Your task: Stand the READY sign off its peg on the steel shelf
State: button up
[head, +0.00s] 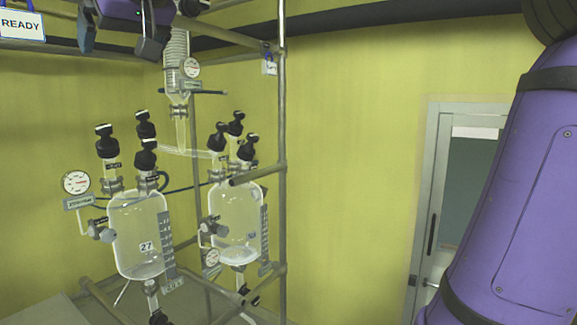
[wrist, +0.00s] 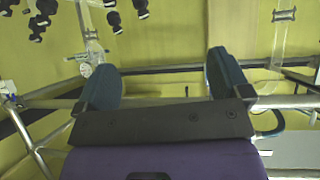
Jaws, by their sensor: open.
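The READY sign (head: 22,25) is a white plate with a blue edge and dark lettering. It hangs at the top left corner of the head view, partly cut off; its peg is not clear. My gripper (head: 120,42) is at the top of the head view, right of the sign and apart from it, fingers spread and pointing down. In the wrist view my gripper (wrist: 164,80) has two blue-grey fingers wide apart with nothing between them. A flat grey surface (head: 42,312) at the lower left may be the steel shelf; I cannot tell for sure.
Two glass reactors, left (head: 138,235) and right (head: 236,225), with black-capped necks and gauges, stand in a metal pipe frame (head: 282,130) below my gripper. A glass condenser (head: 177,75) rises behind. A small tag (head: 269,66) hangs on the frame. A door (head: 470,190) is at right.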

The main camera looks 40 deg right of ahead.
jog(key=s+d+f+g, duration=0.1)
jog(key=s+d+f, duration=0.4)
jog(key=f, duration=0.2)
jog(key=s+d+f+m+g+h, duration=0.1)
jog(key=s+d+f+g, duration=0.1)
jog(key=s+d+f, duration=0.2)
notch_tip(320, 180, down, 4)
jog(key=shift+s+d+r+h, duration=0.1)
jog(key=shift+s+d+h, duration=0.25)
jog(key=shift+d, duration=0.9)
jog(key=shift+o, duration=0.5)
jog(key=s+d+f+m+g, duration=0.1)
jog(key=s+d+f, duration=0.3)
jog(key=s+f, duration=0.7)
notch_tip(320, 180, down, 4)
jog(key=shift+s+d+r+g, duration=0.1)
jog(key=shift+s+d+g, duration=0.2)
jog(key=shift+g, duration=0.6)
jog(key=n+t+y, duration=0.5)
jog(key=t+y, duration=0.1)
jog(key=t, duration=0.1)
send_near(19, 11)
jog(key=shift+r+x, duration=0.15)
jog(key=shift+x, duration=2.3)
jog(key=shift+r+x, duration=0.15)
jog(key=shift+x, duration=2.3)
jog(key=shift+w+d, duration=0.1)
jog(key=shift+w, duration=0.05)
jog(key=c, duration=1)
jog(key=shift+c, duration=0.2)
